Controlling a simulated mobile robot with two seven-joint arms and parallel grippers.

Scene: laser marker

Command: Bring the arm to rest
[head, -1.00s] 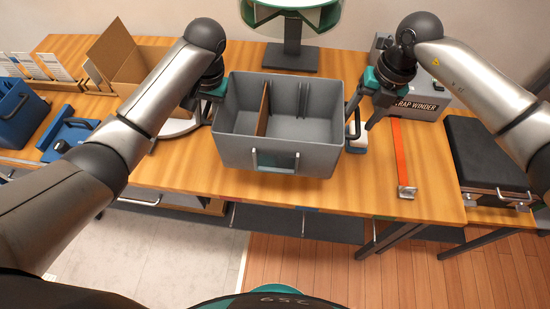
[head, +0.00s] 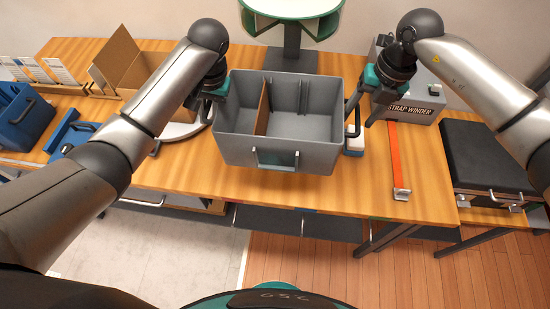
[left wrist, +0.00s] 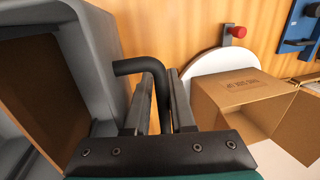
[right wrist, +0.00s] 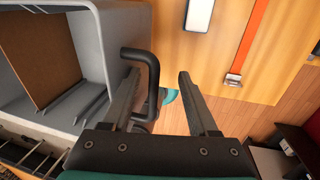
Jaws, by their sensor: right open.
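A grey tote (head: 285,160) with a brown divider (head: 264,110) stands upright on the wooden table, between my two grippers. My left gripper (head: 217,97) is at the tote's left side. In the left wrist view its fingers (left wrist: 160,78) are close around the black left handle (left wrist: 140,66), shut on it. My right gripper (head: 362,101) is at the tote's right side. In the right wrist view its fingers (right wrist: 158,76) are spread wide. The black right handle (right wrist: 150,62) still lies between them, near the left finger, with a clear gap to the right finger.
A strap winder (head: 412,105) stands behind my right gripper. An orange strap (head: 395,150) and a white-and-blue object (head: 353,145) lie right of the tote. A black case (head: 490,155) is farther right. An open cardboard box (head: 130,65) and blue items (head: 25,115) are at left.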

